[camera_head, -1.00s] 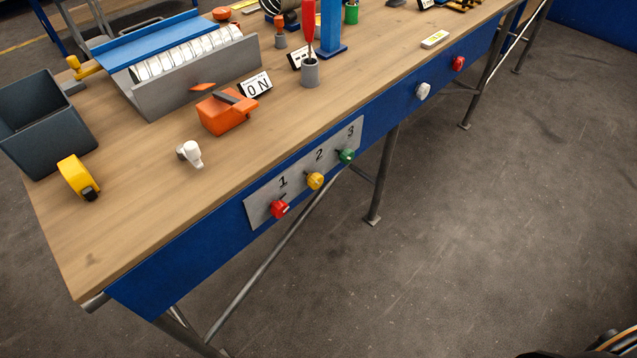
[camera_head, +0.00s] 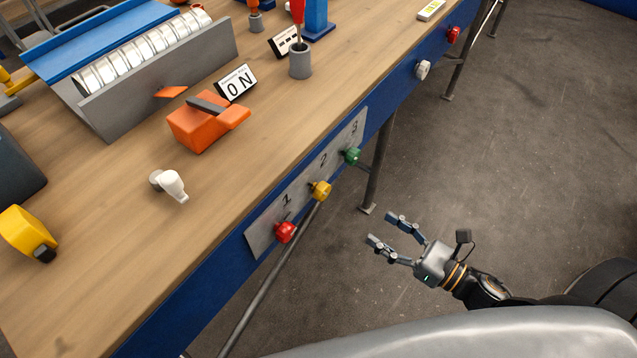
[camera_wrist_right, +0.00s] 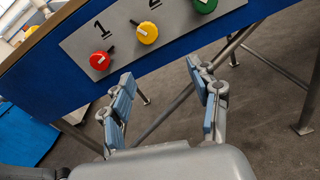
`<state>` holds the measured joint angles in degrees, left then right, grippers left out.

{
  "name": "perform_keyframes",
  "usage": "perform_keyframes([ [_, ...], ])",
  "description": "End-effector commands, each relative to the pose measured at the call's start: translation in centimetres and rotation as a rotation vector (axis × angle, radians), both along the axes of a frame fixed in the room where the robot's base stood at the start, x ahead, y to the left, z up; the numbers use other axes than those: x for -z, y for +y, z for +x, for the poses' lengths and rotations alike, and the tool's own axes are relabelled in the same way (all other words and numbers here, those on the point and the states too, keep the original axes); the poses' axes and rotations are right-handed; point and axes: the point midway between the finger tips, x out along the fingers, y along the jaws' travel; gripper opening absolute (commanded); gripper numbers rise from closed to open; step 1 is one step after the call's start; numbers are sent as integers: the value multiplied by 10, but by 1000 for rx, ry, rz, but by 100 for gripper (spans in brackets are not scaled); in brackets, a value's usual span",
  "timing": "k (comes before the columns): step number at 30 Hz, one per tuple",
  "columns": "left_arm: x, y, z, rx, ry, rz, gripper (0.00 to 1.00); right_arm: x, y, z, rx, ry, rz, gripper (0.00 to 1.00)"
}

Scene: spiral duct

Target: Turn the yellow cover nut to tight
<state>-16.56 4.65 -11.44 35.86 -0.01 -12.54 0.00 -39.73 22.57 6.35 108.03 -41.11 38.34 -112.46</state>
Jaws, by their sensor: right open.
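A yellow knob (camera_head: 320,190) sits under the number 2 on a grey panel (camera_head: 262,238) on the bench's blue front; it also shows in the right wrist view (camera_wrist_right: 147,33). A yellow part (camera_head: 8,84) shows at the left end of the blue cover, cut by the picture edge. I cannot tell which of these is the cover nut. My right gripper (camera_head: 381,227) is open and empty, out in front of the bench, right of the panel and apart from it. In the right wrist view its fingers (camera_wrist_right: 160,75) spread below the knobs. My left gripper is not in view.
A red knob (camera_head: 285,232) and a green knob (camera_head: 352,155) flank the yellow one. A white knob (camera_head: 423,69) and another red knob (camera_head: 453,34) sit farther right. The bench top holds an orange tool (camera_head: 205,125) and a white fitting (camera_head: 172,185). Floor in front is open.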

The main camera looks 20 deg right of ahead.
Motion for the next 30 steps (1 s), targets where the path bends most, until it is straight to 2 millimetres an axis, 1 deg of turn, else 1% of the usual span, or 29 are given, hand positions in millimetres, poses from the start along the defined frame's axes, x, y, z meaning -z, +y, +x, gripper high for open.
perform_keyframes([
  [1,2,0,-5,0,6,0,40,-8,4,-3,-28,-44,-42,62],
  [3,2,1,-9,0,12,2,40,-14,9,-4,-49,-80,-74,62],
  [5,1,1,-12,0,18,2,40,-17,12,-2,-54,-91,-83,62],
  [8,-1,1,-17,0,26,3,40,-18,19,8,-54,-93,-82,62],
  [13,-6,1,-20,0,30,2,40,-19,39,35,-52,-94,-79,62],
  [21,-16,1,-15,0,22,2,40,-18,73,79,-50,-90,-77,62],
  [27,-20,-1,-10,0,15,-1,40,-16,88,99,-49,-88,-78,62],
  [30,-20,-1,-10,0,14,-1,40,-16,92,103,-50,-87,-78,62],
])
